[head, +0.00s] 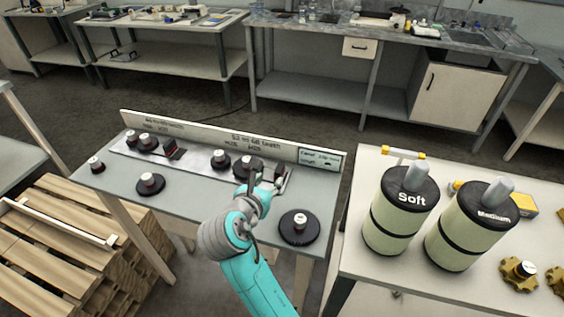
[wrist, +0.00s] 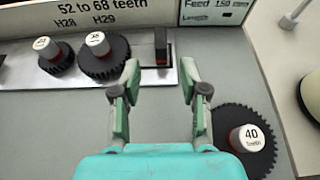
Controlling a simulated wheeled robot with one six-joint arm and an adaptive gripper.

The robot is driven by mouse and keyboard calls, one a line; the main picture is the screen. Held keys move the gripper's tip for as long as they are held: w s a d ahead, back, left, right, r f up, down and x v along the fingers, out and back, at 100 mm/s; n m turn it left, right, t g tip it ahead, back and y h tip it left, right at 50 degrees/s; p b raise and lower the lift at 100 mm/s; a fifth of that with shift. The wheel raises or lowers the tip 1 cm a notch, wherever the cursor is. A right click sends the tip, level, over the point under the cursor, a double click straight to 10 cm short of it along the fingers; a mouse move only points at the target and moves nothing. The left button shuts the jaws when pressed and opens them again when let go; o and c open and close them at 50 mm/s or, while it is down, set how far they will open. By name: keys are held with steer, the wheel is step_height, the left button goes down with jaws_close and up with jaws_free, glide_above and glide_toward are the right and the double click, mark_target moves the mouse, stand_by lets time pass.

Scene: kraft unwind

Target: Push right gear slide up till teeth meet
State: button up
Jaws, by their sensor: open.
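The right gear pair stands on a metal plate: a smaller dark gear with a white hub (wrist: 55,55) and a larger dark gear (wrist: 107,57) close beside it on the right. Whether their teeth touch is unclear. To their right is an upright black block with a red base (wrist: 162,45), seemingly the slide's handle. My gripper (wrist: 157,88) is open and empty, its fingers in front of the block on either side. In the head view my gripper (head: 264,184) is at the plate's right end and partly hides this area.
A loose gear marked 40 (wrist: 247,142) lies right of my gripper; it also shows in the head view (head: 299,226). A printed board (head: 230,139) runs along the back edge. Left are another gear pair (head: 148,142) and loose gears. Rollers (head: 400,215) stand on the right table.

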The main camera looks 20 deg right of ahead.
mark_target(278, 170)
steer(key=x, duration=1)
steer(key=shift+w+d, duration=0.15)
steer(key=shift+d, duration=0.05)
steer(key=shift+c, duration=0.3)
jaws_close()
